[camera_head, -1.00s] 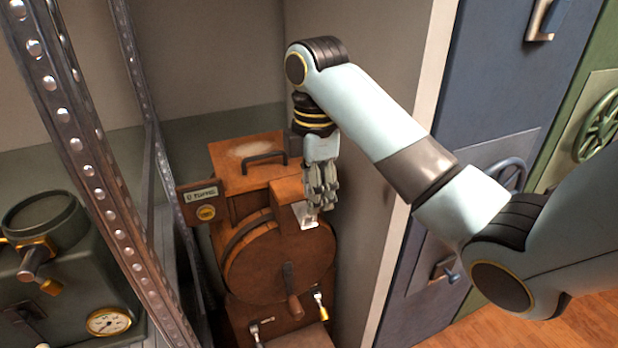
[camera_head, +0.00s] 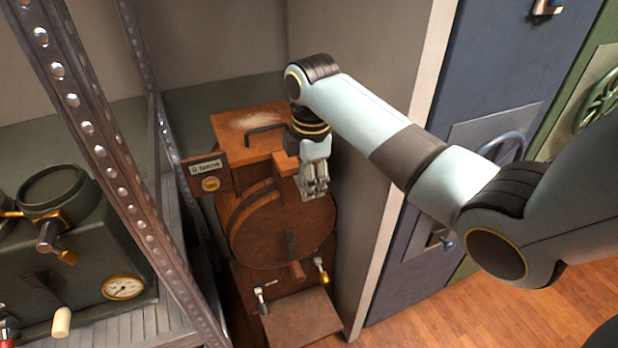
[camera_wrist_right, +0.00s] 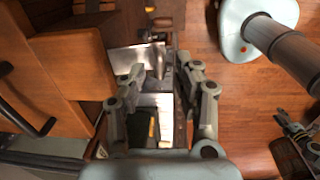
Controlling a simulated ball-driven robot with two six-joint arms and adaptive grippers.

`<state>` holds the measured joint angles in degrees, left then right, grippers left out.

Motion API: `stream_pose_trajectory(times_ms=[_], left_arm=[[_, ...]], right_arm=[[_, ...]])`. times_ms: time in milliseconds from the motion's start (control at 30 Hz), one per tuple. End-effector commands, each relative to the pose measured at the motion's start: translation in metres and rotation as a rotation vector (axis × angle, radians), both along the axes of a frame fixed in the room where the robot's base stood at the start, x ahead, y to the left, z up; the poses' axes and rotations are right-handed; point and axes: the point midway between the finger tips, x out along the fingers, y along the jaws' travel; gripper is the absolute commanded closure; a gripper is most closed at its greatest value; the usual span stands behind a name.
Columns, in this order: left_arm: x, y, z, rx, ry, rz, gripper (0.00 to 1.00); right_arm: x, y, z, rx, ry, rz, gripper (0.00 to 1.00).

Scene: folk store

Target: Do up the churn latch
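The wooden churn (camera_head: 270,230) stands in the corner with its round drum face toward me. My right gripper (camera_head: 315,192) points down at the drum's upper right edge, in front of the wooden block there. In the right wrist view its two fingers (camera_wrist_right: 163,78) are apart. A bright metal plate (camera_wrist_right: 155,101) shows between and below them; it may be part of the latch, but I cannot tell. The gripper hides the latch area in the head view. Contact cannot be made out. My left gripper is not seen in the head view.
A black handle (camera_head: 265,130) lies on the churn's lid, and a sign board (camera_head: 208,172) is at its left. A riveted metal post (camera_head: 110,170) stands left; a grey wall is close on the right.

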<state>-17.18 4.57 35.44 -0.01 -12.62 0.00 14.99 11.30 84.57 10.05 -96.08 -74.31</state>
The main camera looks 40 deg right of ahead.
Motion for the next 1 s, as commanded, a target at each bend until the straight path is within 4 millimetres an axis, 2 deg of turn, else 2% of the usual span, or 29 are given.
stream_pose_trajectory(times_ms=[233, 400, 500, 1000], left_arm=[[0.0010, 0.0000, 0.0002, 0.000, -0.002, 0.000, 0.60], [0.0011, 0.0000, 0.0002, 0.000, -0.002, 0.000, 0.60], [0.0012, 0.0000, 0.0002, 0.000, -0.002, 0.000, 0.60], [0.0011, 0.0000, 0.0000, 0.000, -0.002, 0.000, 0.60]], right_arm=[[0.0000, 0.0000, -0.0010, 0.000, 0.000, 0.000, 0.68], [0.0000, 0.0000, -0.0009, 0.000, 0.000, 0.000, 0.90], [0.0000, 0.0000, -0.0008, 0.000, 0.000, 0.000, 1.00], [-0.0030, 0.0005, -0.0049, -0.017, -0.056, -0.001, 1.00]])
